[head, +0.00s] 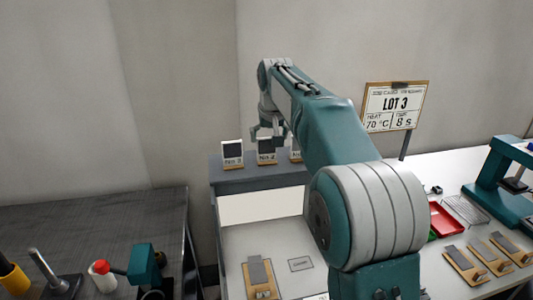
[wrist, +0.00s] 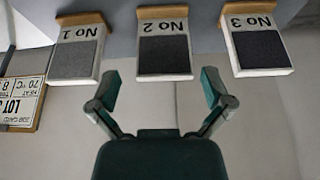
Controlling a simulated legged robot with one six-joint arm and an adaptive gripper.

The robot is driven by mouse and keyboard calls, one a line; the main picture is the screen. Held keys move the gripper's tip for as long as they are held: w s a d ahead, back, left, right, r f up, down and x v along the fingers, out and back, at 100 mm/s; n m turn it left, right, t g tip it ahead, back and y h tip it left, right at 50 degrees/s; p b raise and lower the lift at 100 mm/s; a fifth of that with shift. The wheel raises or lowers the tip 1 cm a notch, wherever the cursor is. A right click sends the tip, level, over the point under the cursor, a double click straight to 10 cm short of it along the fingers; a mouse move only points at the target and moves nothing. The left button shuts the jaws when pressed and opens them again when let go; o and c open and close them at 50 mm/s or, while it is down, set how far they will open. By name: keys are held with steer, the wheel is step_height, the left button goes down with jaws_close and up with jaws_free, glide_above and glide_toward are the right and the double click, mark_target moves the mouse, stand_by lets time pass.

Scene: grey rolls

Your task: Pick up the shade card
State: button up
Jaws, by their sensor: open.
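The wrist view is upside down and shows No 1 (wrist: 75,60), No 2 (wrist: 164,54) and No 3 (wrist: 258,52). My gripper (wrist: 160,88) is open and empty, its fingers spread either side of card No 2, close to it. It also shows in the head view (head: 267,133).
A sign (head: 394,106) reads LOT 3, 70 °C, 8 s. The white bench holds a red tray (head: 445,221), wooden boards with grey strips (head: 490,257) and a teal press (head: 500,190). A dark table (head: 95,222) at left holds a bottle and tools.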

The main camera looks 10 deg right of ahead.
mark_target(266, 149)
steer(key=shift+a+f, duration=0.2)
steer(key=shift+f, duration=0.2)
steer(key=x, duration=0.3)
steer(key=shift+a+f, duration=0.15)
steer(key=shift+f, duration=0.3)
steer(key=shift+w+f, duration=0.15)
steer(key=shift+f, duration=0.2)
steer(key=c, duration=0.9)
